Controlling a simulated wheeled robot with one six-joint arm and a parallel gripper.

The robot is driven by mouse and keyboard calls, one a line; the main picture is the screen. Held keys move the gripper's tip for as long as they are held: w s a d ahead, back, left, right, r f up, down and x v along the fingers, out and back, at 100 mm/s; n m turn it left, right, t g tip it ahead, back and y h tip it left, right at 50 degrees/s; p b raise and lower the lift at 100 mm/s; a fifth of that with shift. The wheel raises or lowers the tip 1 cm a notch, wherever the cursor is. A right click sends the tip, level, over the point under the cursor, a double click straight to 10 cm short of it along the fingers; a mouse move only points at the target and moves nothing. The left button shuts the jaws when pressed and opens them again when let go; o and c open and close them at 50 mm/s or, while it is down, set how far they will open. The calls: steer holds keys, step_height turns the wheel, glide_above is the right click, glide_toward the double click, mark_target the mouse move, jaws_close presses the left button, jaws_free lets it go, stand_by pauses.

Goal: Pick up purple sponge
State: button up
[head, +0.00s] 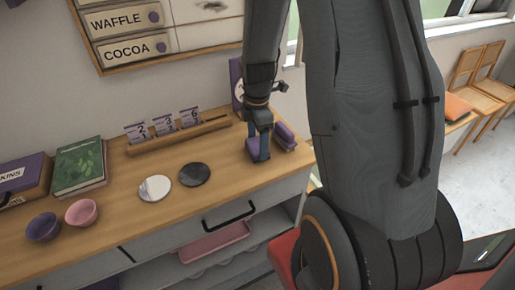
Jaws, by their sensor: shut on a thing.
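My gripper (262,152) reaches down to the right end of the wooden counter. It is shut on a purple sponge (252,149), which shows beside the fingers at or just above the counter; I cannot tell whether it touches the wood. The fingers and wrist hide part of the sponge. Another purple block-like item (286,135) lies close on the right of the gripper.
On the counter (215,155) are a wooden holder (180,135) with numbered cards, a white disc (155,188), a black disc (194,174), a green book (80,165), a purple bowl (43,228) and a pink bowl (82,212). A purple panel (236,82) stands behind my gripper.

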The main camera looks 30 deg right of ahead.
mark_target(257, 145)
steer(key=shift+r, duration=0.1)
step_height(257, 145, up, 10)
steer(key=b, duration=0.2)
stand_by(0.5)
steer(key=o, duration=0.4)
steer(key=shift+c, duration=1.4)
